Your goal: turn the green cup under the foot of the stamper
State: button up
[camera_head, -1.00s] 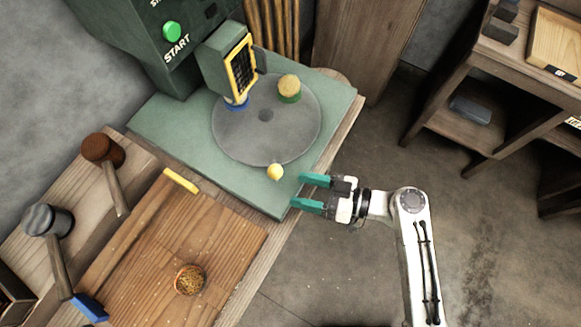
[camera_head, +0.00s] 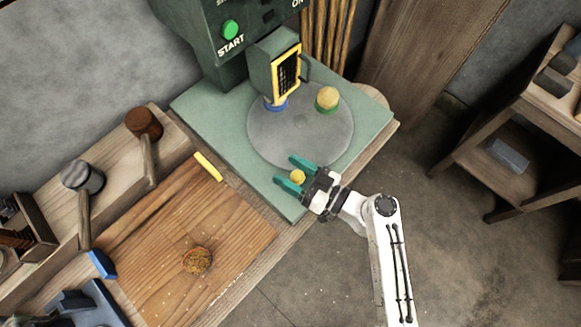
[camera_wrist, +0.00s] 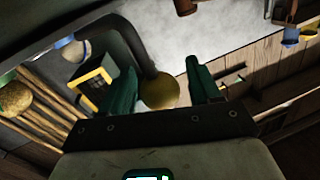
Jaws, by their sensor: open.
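The green cup (camera_head: 326,111) stands on the right part of the round grey turntable (camera_head: 300,140), with a tan ball (camera_head: 327,97) on it. The stamper (camera_head: 284,75), with its yellow-framed panel, stands over the left back of the turntable. A blue cup (camera_head: 276,105) sits below it; the stamper's foot is hidden. A yellow knob (camera_head: 298,177) is at the turntable's front edge. My gripper (camera_head: 293,170) is open with its teal fingers around the knob. In the wrist view the knob (camera_wrist: 160,92) shows between the fingers; contact cannot be told.
The green START button (camera_head: 230,29) is on the machine's housing behind. Open floor lies to the right, before a wooden shelf (camera_head: 500,150).

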jog(key=shift+w+a, duration=0.1)
jog(key=shift+a, duration=0.15)
grip_shut()
dwell(0.5)
